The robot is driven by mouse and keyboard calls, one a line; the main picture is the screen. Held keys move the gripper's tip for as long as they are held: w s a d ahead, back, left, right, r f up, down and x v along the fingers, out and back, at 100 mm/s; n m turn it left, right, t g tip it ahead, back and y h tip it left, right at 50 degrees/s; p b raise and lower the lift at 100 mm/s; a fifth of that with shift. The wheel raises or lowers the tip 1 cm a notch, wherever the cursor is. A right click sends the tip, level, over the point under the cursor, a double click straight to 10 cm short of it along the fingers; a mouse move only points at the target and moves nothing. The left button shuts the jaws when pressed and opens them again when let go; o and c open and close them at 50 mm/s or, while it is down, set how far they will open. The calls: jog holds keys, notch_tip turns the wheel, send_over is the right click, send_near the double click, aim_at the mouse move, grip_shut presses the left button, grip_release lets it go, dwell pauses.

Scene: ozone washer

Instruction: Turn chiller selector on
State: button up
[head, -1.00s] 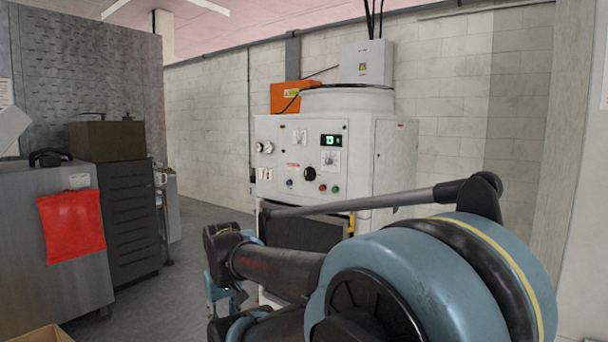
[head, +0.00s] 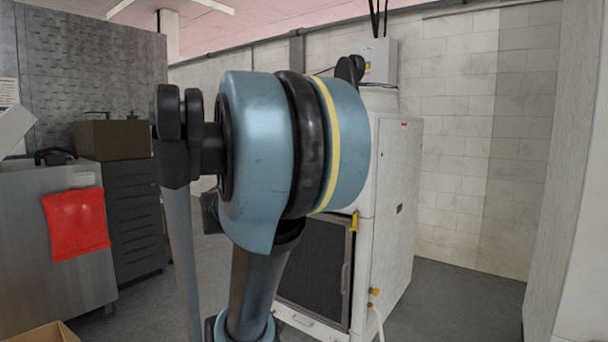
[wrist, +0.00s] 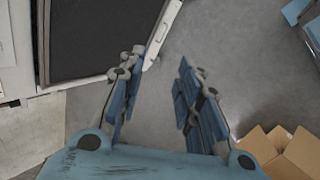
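The white washer cabinet (head: 392,225) stands behind my arm in the head view. Its control panel, with the knobs and the selector, is hidden behind my blue arm joint there. My gripper (wrist: 158,88) shows in the wrist view with its two blue fingers apart and nothing between them. It points down over the grey floor, beside the dark front panel (wrist: 100,35) of the washer. The chiller selector is not visible in either current view.
An open cardboard box (wrist: 280,150) lies on the floor at the lower right of the wrist view. Grey floor is clear right of the washer.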

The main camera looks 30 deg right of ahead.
jog(key=w+d+r+n+t+h, duration=0.3)
jog(key=w+d+r+n+h, duration=0.7)
jog(key=w+d+r+n, duration=0.8)
jog(key=w+d+m, duration=0.1)
jog(key=w+d, duration=0.4)
jog(key=d, duration=0.3)
jog(key=w+d+m, duration=0.1)
jog(key=w+d, duration=0.4)
jog(key=d, duration=0.4)
jog(key=shift+d+f+m, duration=0.15)
jog(key=shift+m, duration=0.15)
